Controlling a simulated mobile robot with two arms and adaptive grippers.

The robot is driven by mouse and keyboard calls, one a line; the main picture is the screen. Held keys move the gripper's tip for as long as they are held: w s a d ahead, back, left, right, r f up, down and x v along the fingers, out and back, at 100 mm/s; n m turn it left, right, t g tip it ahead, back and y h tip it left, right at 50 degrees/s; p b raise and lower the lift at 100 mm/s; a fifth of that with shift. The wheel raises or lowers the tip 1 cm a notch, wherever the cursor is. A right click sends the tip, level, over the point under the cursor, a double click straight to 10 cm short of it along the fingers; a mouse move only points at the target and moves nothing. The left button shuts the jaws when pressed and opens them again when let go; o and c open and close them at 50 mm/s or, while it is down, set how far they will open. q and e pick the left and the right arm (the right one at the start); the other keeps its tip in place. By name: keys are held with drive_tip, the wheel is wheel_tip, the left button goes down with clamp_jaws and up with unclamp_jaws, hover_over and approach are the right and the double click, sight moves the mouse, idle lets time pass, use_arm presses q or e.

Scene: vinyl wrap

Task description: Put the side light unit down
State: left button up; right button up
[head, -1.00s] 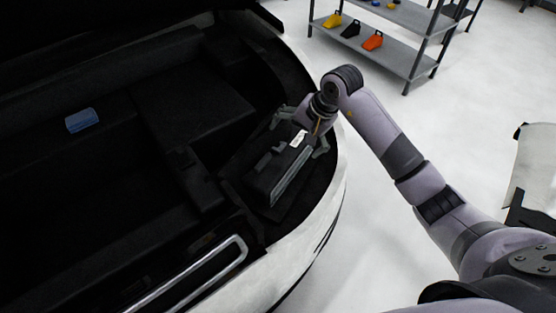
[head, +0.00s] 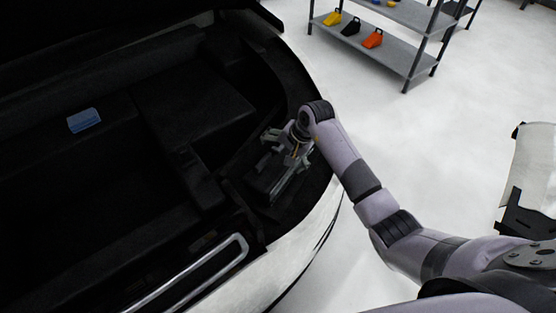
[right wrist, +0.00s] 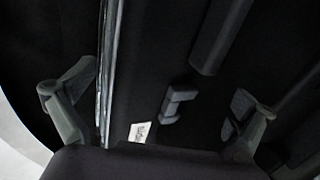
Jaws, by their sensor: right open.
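The side light unit (head: 262,184) is a dark box-like piece with a silvery edge strip. It lies in the dark recess at the right corner of the open car compartment, partly hidden under my right gripper (head: 288,154). In the right wrist view, the unit (right wrist: 145,75) fills the middle, with a small white label and a raised dark block on it. My right gripper (right wrist: 165,88) is open there, its two fingers apart on either side of the unit. Whether the fingers touch it I cannot tell. My left gripper is not in view.
A blue block (head: 84,120) lies on the dark ledge at the left. A chrome-edged frame (head: 240,244) is at the lower middle. The white car edge (head: 312,228) curves beside the recess. A grey shelf (head: 400,55) holds coloured pieces; open floor lies between.

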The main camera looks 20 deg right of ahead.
drive_tip(key=c, duration=1.7)
drive_tip(key=shift+r, duration=0.15)
drive_tip(key=shift+c, duration=0.6)
drive_tip(key=shift+w+r, duration=0.1)
